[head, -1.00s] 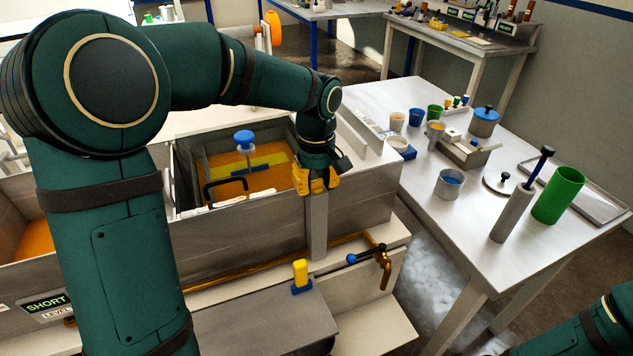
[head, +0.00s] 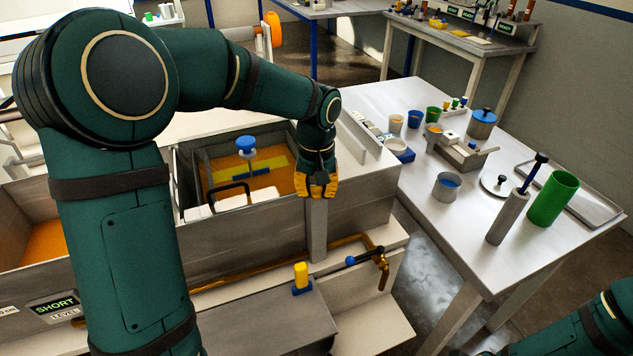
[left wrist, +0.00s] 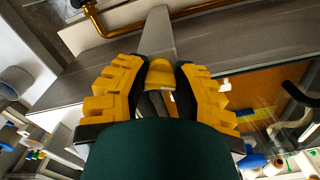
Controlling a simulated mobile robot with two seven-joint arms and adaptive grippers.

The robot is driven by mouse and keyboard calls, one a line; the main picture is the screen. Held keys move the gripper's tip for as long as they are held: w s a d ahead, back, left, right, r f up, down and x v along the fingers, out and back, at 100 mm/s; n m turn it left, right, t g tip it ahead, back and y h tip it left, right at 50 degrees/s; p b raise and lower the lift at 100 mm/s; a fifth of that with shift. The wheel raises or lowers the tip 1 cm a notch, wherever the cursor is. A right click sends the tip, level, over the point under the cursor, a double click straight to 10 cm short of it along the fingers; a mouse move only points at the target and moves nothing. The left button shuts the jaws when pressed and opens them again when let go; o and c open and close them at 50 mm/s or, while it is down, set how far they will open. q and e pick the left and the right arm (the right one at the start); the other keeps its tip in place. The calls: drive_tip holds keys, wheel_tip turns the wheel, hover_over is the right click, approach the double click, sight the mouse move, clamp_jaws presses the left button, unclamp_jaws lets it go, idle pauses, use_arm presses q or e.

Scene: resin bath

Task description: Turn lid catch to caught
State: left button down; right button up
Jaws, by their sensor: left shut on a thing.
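My left gripper (head: 317,190) is at the front wall of the resin bath (head: 270,232), on top of the grey upright post (head: 317,232). Its yellow fingers point down and also show in the left wrist view (left wrist: 160,85). They are shut on a small yellow piece (left wrist: 160,76), which I take to be the lid catch. In the head view the fingers hide the catch, so I cannot tell its exact angle. My right gripper is out of view; only part of my right arm shows at the lower right.
The open bath holds orange resin, with a blue-knobbed rod (head: 246,146) and a black handle (head: 229,190) near the gripper. A brass pipe (head: 240,277) with a valve runs below. A white table (head: 420,215) with cups stands at the right.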

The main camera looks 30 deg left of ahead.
use_arm(q)
drive_tip(key=m+p, duration=0.2)
drive_tip(key=m, duration=0.4)
drive_tip(key=shift+p, duration=0.4)
drive_tip(key=m+p, duration=0.2)
drive_tip(key=m, duration=0.4)
drive_tip(key=shift+m, duration=0.4)
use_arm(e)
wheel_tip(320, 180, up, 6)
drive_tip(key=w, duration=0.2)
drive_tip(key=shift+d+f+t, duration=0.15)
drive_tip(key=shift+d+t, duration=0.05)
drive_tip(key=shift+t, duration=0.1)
use_arm(q)
drive_tip(key=shift+p, duration=0.3)
drive_tip(key=c, duration=0.7)
unclamp_jaws()
wheel_tip(320, 180, up, 12)
